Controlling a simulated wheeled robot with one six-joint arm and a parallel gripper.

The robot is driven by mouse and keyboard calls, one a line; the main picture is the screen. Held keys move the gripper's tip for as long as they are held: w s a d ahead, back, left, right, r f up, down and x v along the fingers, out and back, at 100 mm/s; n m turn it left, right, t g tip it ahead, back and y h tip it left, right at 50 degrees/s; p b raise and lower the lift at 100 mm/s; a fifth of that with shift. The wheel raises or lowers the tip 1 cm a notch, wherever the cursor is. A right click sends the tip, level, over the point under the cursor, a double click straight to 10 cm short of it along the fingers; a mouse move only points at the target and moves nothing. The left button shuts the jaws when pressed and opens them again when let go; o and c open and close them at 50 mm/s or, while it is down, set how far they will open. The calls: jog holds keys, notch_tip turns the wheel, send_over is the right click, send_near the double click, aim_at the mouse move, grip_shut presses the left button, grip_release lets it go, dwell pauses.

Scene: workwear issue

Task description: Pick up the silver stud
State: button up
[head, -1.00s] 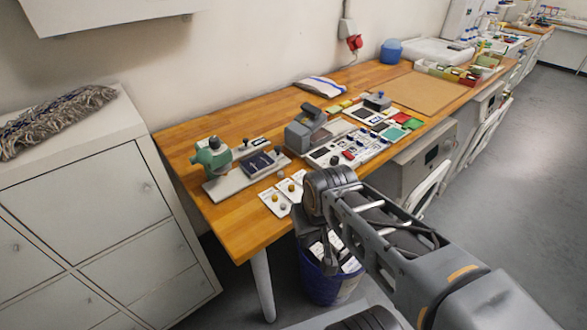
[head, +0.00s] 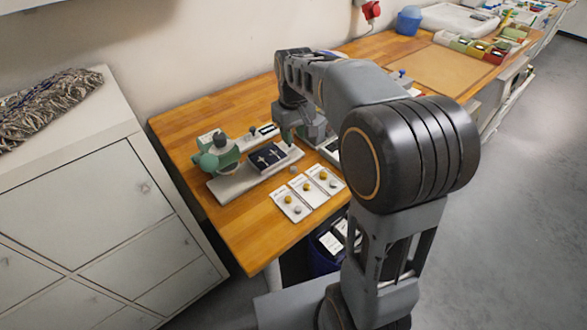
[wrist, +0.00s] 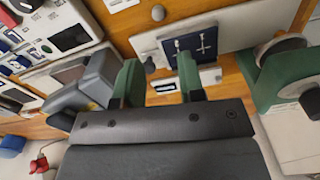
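A small round silver stud (head: 292,168) sits on the wooden bench, between the tray with the navy pad and the white cards. It seems to be the round grey piece at the top of the wrist view (wrist: 158,13). My gripper (head: 289,138) is over the bench behind the stud, partly hidden by my arm in the head view. In the wrist view its two green fingers (wrist: 158,80) are apart, with nothing held between them. A small grey piece shows beyond the gap, too small to identify.
A green press (head: 216,155) stands left of the navy pad (head: 268,158), which bears silver cross shapes. White cards (head: 308,191) with gold and silver studs lie near the bench's front edge. A grey machine (wrist: 90,80) stands close beside one finger.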

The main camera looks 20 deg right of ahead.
aim_at(294, 168)
jog(key=f, duration=1.3)
jog(key=shift+w+d+f, duration=0.1)
jog(key=shift+w+f, duration=0.3)
grip_shut()
jog(key=shift+r, duration=0.1)
jog(key=shift+r, duration=0.55)
notch_tip(294, 168, up, 2)
jog(key=shift+d+r, duration=0.1)
jog(key=shift+r, duration=0.05)
jog(key=s+d+r+b, duration=0.1)
jog(key=s+d+r, duration=0.4)
jog(key=d+r, duration=0.4)
jog(key=d, duration=0.3)
jog(key=shift+s+d+r, duration=0.15)
jog(key=shift+d+r, duration=0.1)
jog(key=shift+d, duration=0.15)
